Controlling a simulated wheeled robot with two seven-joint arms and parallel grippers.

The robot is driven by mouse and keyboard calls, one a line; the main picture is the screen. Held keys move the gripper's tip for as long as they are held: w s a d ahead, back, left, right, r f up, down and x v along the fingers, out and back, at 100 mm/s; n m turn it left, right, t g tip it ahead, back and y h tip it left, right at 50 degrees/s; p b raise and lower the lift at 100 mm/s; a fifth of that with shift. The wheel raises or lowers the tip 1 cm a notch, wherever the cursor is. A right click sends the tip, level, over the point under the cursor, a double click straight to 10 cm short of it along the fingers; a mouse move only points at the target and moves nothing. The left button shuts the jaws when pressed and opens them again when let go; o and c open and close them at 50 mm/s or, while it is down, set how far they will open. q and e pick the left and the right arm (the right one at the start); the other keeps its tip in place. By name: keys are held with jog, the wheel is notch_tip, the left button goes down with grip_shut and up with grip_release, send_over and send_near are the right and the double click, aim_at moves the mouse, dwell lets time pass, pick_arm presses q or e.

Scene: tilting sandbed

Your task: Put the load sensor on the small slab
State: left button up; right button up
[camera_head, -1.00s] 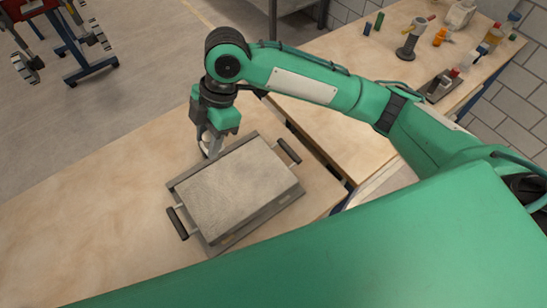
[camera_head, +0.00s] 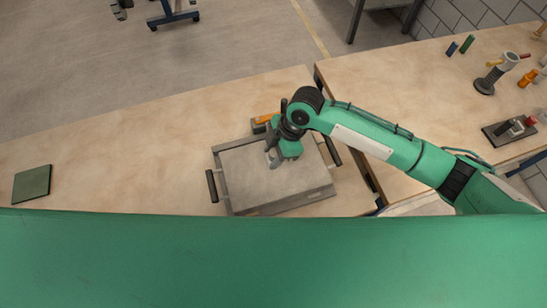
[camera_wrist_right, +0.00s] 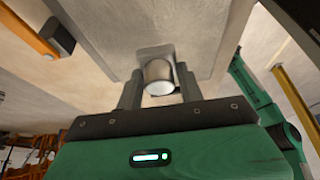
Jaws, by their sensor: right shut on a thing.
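A small metal cylinder with a white end face, which I take to be the load sensor (camera_wrist_right: 158,76), is between the fingers of my right gripper (camera_wrist_right: 158,92) in the right wrist view. That gripper (camera_head: 272,159) is over the back middle of the grey sandbed (camera_head: 240,180) in the head view and is shut on the cylinder. A small pale rectangular patch, possibly the small slab (camera_wrist_right: 152,50), shows right behind the cylinder. I cannot tell whether they touch. My left gripper is out of view.
The sandbed has dark handles at its left (camera_head: 211,186) and right (camera_head: 333,150). An orange bar (camera_head: 263,119) lies behind it. A dark green square plate (camera_head: 32,184) lies far left on the bench. The bench (camera_head: 120,160) between is clear. Tools stand on the right bench.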

notch_tip(320, 180, down, 4)
jog(key=shift+f+p, duration=0.1)
jog(key=shift+p, duration=0.45)
jog(key=shift+f, duration=0.2)
jog(key=shift+f, duration=0.2)
jog(key=o, duration=1)
jog(key=shift+o, duration=0.2)
jog(key=shift+r, duration=0.1)
jog(key=b+v, duration=0.3)
jog(key=v, duration=0.9)
jog(key=shift+r, duration=0.2)
